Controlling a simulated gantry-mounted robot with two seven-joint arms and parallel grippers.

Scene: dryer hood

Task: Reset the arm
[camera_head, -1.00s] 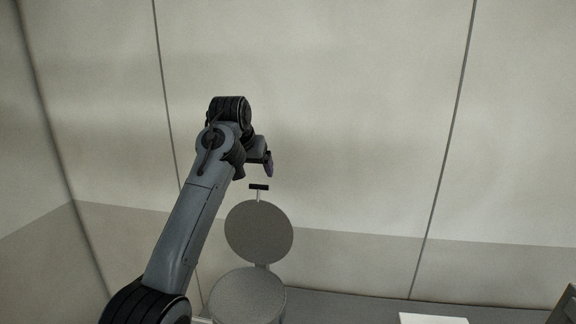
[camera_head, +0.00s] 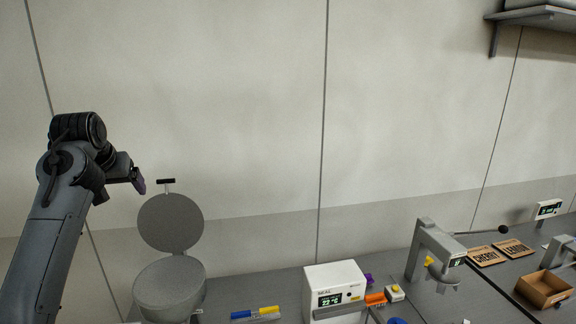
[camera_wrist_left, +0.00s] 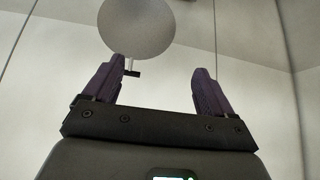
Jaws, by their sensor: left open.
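My left arm rises at the left of the head view, with its left gripper (camera_head: 139,184) above and left of a grey round device with its lid up. In the left wrist view the left gripper (camera_wrist_left: 160,90) is open, its two purple fingers wide apart with nothing held between them. The raised round lid (camera_head: 170,222) shows in the head view and also at the top of the left wrist view (camera_wrist_left: 137,25). Its small dark handle (camera_head: 166,181) is close to the fingers but apart in the head view. My right gripper is in neither view.
A white box with a display (camera_head: 335,283) stands on the grey bench. Blue and yellow markers (camera_head: 255,313) lie left of it. A grey press-like stand (camera_head: 428,250), brown labelled boards (camera_head: 486,256) and an open cardboard box (camera_head: 543,289) are at the right. A shelf (camera_head: 535,17) hangs upper right.

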